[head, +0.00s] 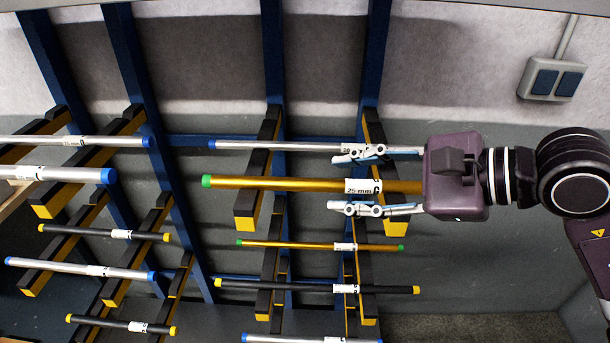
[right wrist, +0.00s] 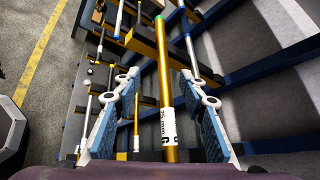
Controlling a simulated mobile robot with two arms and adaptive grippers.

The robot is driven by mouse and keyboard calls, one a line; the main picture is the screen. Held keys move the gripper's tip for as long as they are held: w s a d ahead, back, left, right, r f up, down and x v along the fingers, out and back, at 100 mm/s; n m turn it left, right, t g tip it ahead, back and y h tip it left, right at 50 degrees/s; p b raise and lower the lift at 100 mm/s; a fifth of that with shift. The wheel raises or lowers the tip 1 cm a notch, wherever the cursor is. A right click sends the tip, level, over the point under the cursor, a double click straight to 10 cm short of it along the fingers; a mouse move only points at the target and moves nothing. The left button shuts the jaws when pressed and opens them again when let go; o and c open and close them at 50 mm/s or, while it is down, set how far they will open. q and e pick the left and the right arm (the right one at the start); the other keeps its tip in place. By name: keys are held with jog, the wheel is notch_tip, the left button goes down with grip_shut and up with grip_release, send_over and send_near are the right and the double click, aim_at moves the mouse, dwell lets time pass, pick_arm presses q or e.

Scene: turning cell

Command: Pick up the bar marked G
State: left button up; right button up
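A thick gold bar (head: 270,183) with a green end cap lies across two rack arms in the head view. Its white label reads 25 mm and a letter that looks like G or C, partly cut off. My right gripper (head: 335,183) is open, with one finger on each side of this bar near the label. In the right wrist view the gold bar (right wrist: 162,85) runs between the two blue-padded fingers, with gaps on both sides. The bar's near end is hidden by the gripper. My left gripper is not in view.
A silver bar (head: 275,146) with a blue cap lies just above the gold one, close to the upper finger. A thin gold bar (head: 300,244) and a black bar (head: 270,287) lie below. More bars fill the left rack, with blue uprights (head: 272,60) behind.

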aim_at(328, 184)
jog(key=w+f+p, duration=0.1)
jog(key=w+a+f+h+p, duration=0.1)
jog(key=w+p, duration=0.1)
jog(key=w+f+t+h+p, duration=0.1)
jog(key=w+f, duration=0.1)
jog(key=shift+w+a, duration=0.1)
jog(key=shift+a, duration=0.2)
jog(key=shift+w+a+f, duration=0.3)
jog(key=shift+a+f, duration=0.1)
jog(key=shift+f, duration=0.1)
grip_shut()
jog(key=shift+w+r, duration=0.1)
jog(key=shift+r, duration=0.25)
